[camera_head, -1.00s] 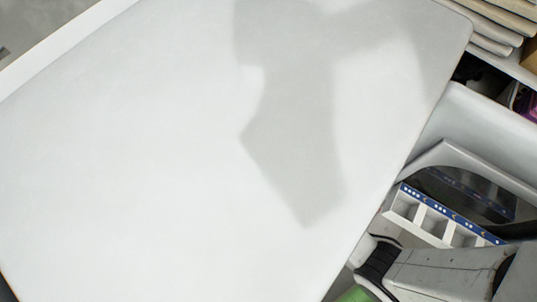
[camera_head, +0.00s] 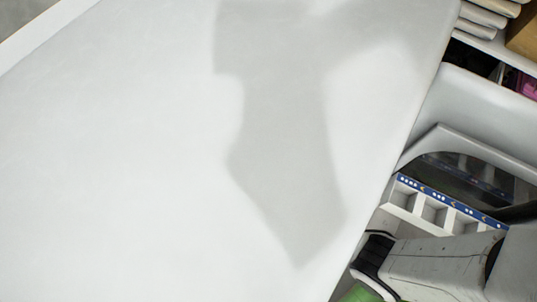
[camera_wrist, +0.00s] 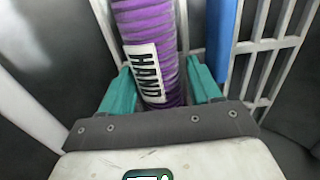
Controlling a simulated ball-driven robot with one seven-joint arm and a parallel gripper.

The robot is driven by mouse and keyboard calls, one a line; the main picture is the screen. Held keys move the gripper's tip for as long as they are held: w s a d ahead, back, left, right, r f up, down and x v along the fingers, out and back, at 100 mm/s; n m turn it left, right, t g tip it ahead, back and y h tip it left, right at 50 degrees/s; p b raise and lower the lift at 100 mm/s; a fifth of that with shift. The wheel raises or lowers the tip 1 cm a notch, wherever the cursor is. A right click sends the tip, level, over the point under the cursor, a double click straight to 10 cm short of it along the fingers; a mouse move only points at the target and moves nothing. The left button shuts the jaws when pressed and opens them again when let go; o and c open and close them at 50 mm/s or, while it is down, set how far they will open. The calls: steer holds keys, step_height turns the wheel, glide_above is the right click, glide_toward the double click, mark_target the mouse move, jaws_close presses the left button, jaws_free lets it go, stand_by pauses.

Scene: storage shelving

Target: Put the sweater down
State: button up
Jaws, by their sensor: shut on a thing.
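My gripper (camera_wrist: 163,88) shows in the wrist view, its two teal fingers shut on a purple ribbed, tube-like thing (camera_wrist: 150,30). That thing carries a white label reading "HAND" in dark letters. Its upper end runs out of the top of the view, and its lower end is hidden behind the dark gripper plate. I cannot tell from its look whether it is the sweater. The gripper and the held thing cannot be made out in the head view.
A large, bare white surface (camera_head: 110,170) with a grey shadow fills most of the head view.

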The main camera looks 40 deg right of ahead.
steer(key=o, duration=1.4)
steer(key=shift+r+p, duration=1.45)
steer(key=shift+r, duration=2.4)
